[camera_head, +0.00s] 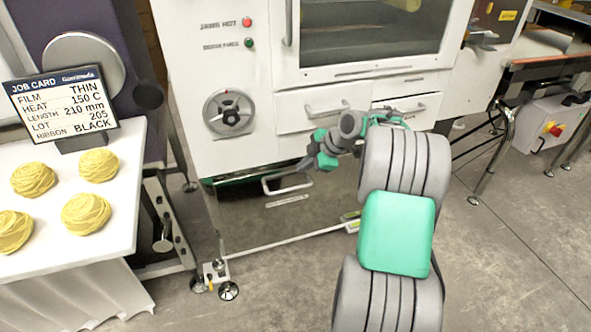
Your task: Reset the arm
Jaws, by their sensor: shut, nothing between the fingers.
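My arm (405,170), grey with green parts, reaches up from the lower right and bends left in front of the white machine. My gripper (304,165) is at its far end, small in the picture and partly hidden by its own wrist. It is shut with nothing in it. It appears in front of the machine's lower front, close to a bar handle (287,184) in the picture; I cannot tell whether they touch.
The white machine (250,100) has a dial (228,112), window and drawers (340,103). At left, a white table (110,225) holds several yellow pasta nests (86,213) and a job card (62,102). A conveyor (540,65) stands at right. Floor (510,250) is clear at lower right.

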